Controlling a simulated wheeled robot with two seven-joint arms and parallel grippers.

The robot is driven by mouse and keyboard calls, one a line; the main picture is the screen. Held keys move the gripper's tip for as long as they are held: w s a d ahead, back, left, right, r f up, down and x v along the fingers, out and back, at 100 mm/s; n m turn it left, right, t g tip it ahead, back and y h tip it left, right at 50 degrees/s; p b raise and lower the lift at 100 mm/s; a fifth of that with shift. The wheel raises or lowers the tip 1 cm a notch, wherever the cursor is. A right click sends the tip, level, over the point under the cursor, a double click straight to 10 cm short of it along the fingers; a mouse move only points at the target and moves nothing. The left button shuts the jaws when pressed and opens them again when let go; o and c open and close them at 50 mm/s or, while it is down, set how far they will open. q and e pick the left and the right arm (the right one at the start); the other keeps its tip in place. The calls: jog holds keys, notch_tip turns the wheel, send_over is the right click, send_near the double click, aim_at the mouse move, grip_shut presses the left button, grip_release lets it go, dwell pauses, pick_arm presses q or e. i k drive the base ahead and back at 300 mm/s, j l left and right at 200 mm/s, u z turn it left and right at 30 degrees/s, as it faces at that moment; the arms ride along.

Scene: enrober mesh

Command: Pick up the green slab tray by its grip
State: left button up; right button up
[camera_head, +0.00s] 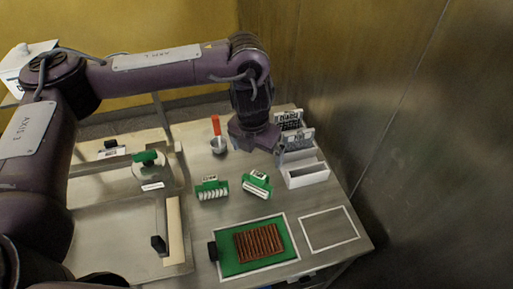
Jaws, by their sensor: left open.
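The green slab tray (229,264) lies flat on the steel table, inside a white outline near the front. A ribbed brown slab (259,243) rests on it. Its black grip (212,251) stands up at the tray's left edge. My left arm reaches across from the left. My left gripper (257,146) is over the back of the table, above and behind the tray and clear of its grip. The gripper is open; its fingers are mostly hidden beneath the wrist. My right gripper does not show.
Two green-topped tools (212,188) (257,185) lie between gripper and tray. An empty white outline (329,229) is right of the tray. A metal machine bed (115,235) lies left; a wall closes the right.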

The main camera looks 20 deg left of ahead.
aim_at(243, 248)
jog(key=k, duration=1.5)
